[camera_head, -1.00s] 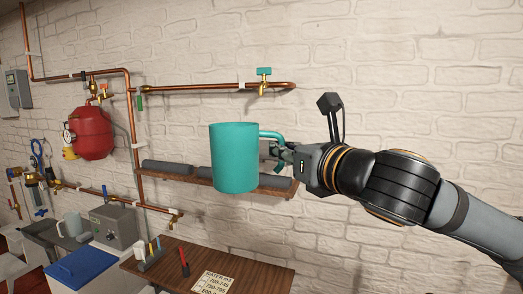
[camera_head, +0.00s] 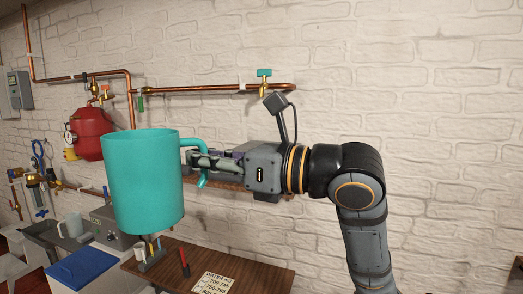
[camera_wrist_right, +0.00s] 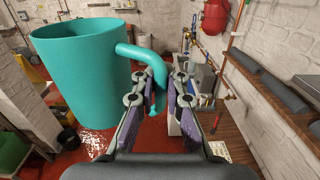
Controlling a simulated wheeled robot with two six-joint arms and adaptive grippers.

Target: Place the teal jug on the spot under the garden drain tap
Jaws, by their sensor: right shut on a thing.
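The teal jug (camera_head: 143,185) is held upright in the air in front of the wall, with its handle toward the right. My right gripper (camera_head: 203,163) is shut on the jug's handle; the right wrist view shows the jug (camera_wrist_right: 82,75) on the left and the handle between the fingers (camera_wrist_right: 160,95). A brass tap with a teal handle (camera_head: 264,80) is on the upper copper pipe, up and right of the jug. I cannot tell whether it is the garden drain tap. The spot under the tap cannot be made out. My left gripper is not in view.
A brown wooden table (camera_head: 235,262) with a paper sheet (camera_head: 213,284) and a red marker (camera_head: 184,262) is below. A shelf (camera_head: 225,186) with dark grey rolls is on the wall behind the gripper. A red tank (camera_head: 90,132) and a blue-lidded box (camera_head: 80,266) are left.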

